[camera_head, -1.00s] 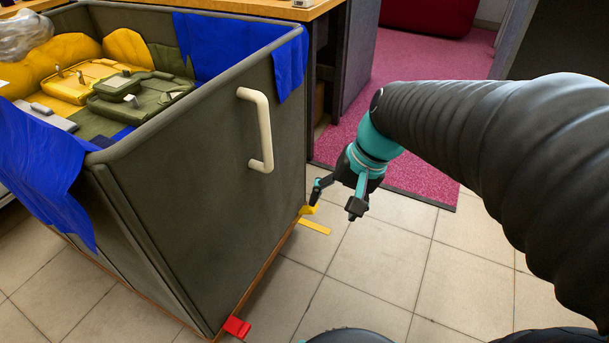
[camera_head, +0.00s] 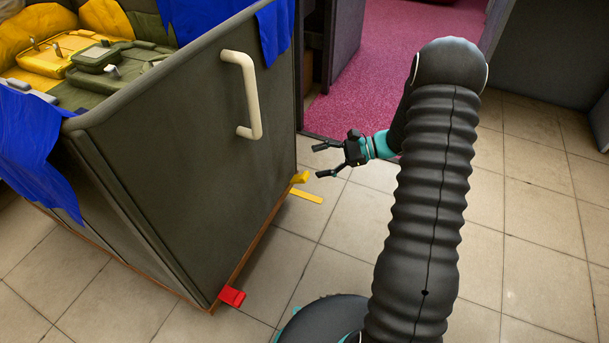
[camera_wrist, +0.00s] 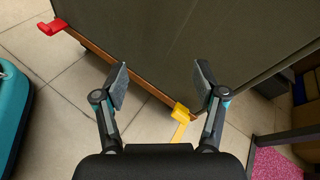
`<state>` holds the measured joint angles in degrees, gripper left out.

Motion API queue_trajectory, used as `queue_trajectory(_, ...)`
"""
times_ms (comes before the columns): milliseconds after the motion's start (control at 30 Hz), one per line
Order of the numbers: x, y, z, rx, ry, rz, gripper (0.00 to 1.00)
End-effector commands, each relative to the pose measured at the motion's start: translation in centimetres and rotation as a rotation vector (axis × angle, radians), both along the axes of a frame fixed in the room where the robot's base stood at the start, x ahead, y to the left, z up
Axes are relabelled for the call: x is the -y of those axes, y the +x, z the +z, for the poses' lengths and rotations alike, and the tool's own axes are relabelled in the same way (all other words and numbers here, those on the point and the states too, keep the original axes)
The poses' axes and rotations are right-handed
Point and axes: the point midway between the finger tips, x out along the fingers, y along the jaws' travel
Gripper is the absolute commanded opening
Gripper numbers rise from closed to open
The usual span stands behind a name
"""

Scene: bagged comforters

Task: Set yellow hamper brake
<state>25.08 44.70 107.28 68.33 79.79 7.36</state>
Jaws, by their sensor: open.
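The hamper (camera_head: 190,170) is a large dark grey bin with a white handle (camera_head: 251,95) on its side. A yellow brake pedal (camera_head: 300,178) sticks out at its far bottom corner; it also shows in the wrist view (camera_wrist: 181,112), between my fingertips and beyond them. A red pedal (camera_head: 231,296) is at the near bottom corner and at upper left in the wrist view (camera_wrist: 53,26). My gripper (camera_head: 318,161) is open and empty, to the right of the hamper, apart from it, close to the yellow pedal in the head view.
A yellow strip (camera_head: 305,196) lies on the tiled floor beside the yellow pedal. Blue cloth (camera_head: 277,30) hangs over the hamper rim, and yellow and green bags (camera_head: 75,60) lie inside. A pink carpet (camera_head: 395,60) is behind. Tiles (camera_head: 530,215) to the right are clear.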

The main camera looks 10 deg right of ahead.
Motion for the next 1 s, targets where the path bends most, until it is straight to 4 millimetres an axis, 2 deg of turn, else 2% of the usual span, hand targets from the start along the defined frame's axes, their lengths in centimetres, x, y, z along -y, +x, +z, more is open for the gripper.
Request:
queue_trajectory(33,0.9,0.7,-2.2,-0.030,0.048,-0.048,0.71)
queue_trajectory(300,5.3,3.3,-11.3,-0.136,0.282,-0.297,0.71)
queue_trajectory(500,7.8,3.6,-16.5,-0.178,0.398,-0.437,0.71)
queue_trajectory(600,8.4,3.6,-18.0,-0.187,0.429,-0.475,0.71)
queue_trajectory(767,8.4,3.9,-18.7,-0.192,0.446,-0.496,0.71)
queue_trajectory(1000,5.7,5.7,-18.7,-0.192,0.446,-0.492,0.71)
